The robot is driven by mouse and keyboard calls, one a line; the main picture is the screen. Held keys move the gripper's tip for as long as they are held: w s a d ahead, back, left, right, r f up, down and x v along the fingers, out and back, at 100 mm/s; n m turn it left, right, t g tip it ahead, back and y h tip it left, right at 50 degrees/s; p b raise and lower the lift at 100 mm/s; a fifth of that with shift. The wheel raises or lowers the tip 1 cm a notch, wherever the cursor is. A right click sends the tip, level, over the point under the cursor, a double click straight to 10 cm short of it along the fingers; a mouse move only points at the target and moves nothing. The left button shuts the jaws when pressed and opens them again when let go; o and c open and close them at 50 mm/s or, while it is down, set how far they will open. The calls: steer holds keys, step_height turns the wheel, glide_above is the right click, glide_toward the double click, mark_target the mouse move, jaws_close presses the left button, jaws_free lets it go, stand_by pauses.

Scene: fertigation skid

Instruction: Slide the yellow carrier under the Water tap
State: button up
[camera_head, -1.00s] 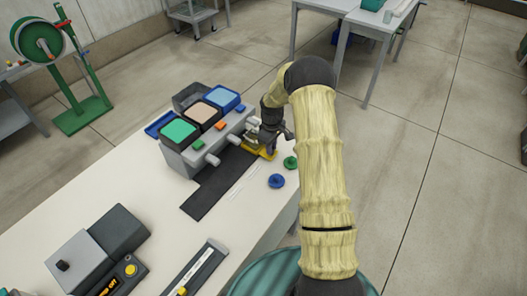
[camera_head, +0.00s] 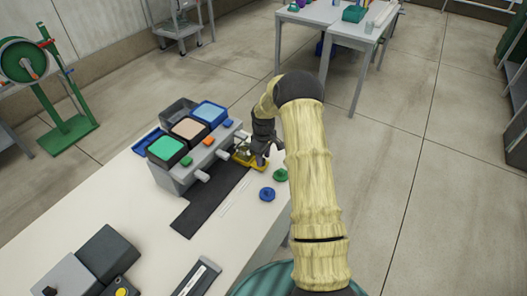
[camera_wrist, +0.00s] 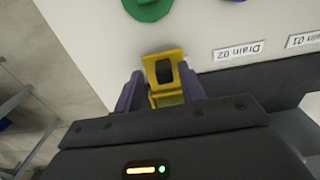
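The yellow carrier (camera_head: 240,158) is at the far end of the dark strip (camera_head: 208,203), by the right end of the tap unit (camera_head: 178,180). It also shows in the wrist view (camera_wrist: 163,55) as an upright yellow piece with an opening. My gripper (camera_head: 265,155) is at the carrier. In the wrist view its two fingers (camera_wrist: 165,88) flank the yellow piece and appear closed against its sides. The unit has green, peach and blue tops and pale spouts (camera_head: 201,177) in front. No tap label is readable, so I cannot tell which is Water.
A blue disc (camera_head: 267,194) and a green disc (camera_head: 280,175) lie on the white bench near the carrier. A dark device (camera_head: 108,254) stands nearer. The bench between is mostly clear.

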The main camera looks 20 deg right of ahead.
step_height(320, 180, up, 17)
steer(key=b, duration=0.1)
steer(key=shift+r+b, duration=0.2)
steer(key=shift+b, duration=0.1)
steer(key=shift+d, duration=0.1)
stand_by(0.4)
steer(key=s+a+r+m+t+p, duration=0.1)
steer(key=s+a, duration=0.5)
steer(key=s, duration=0.7)
steer(key=s+a+r+m+t+p, duration=0.1)
steer(key=s+a+m, duration=0.5)
steer(key=s, duration=0.8)
step_height(320, 180, up, 2)
steer(key=shift+s+r+t+p, duration=0.1)
steer(key=shift+s+t+p, duration=0.15)
steer(key=shift+p, duration=0.2)
stand_by(1.3)
